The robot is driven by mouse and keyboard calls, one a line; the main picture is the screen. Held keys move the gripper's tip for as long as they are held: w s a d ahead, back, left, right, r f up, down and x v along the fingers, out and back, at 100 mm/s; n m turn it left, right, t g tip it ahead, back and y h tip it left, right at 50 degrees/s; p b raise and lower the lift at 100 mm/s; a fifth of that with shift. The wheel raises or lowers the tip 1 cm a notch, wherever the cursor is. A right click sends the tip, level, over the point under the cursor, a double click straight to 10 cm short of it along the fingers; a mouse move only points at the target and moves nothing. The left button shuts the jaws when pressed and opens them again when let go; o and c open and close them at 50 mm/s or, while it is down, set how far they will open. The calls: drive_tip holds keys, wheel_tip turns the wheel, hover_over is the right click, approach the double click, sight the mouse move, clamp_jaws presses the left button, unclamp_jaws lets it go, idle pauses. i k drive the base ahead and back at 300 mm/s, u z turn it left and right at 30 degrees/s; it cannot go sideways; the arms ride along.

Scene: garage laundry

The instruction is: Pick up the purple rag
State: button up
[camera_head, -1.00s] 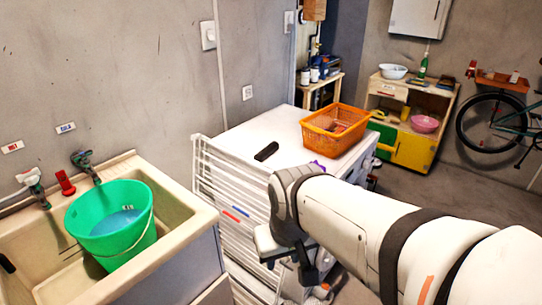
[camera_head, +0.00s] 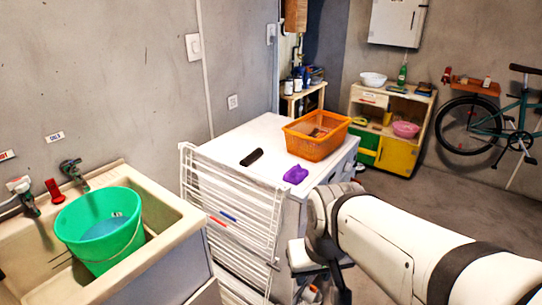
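The purple rag (camera_head: 296,174) lies crumpled on the white top of the washing machine (camera_head: 225,156), near its front right edge. My gripper (camera_head: 318,285) hangs low at the end of my white arm, in front of the machine, below and to the right of the rag. It is apart from the rag. The wrist and the viewing angle hide its fingertips, so I cannot tell whether it is open.
An orange basket (camera_head: 333,146) and a dark object (camera_head: 252,157) share the machine top. A white drying rack (camera_head: 205,200) leans at its side. A sink (camera_head: 183,224) with a green bucket (camera_head: 125,248) stands left. Open floor (camera_head: 440,205) lies right, before a wooden cabinet (camera_head: 398,157).

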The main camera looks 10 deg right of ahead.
sight(296, 174)
drive_tip(key=u, duration=0.05)
drive_tip(key=i, duration=1)
drive_tip(key=z, duration=0.05)
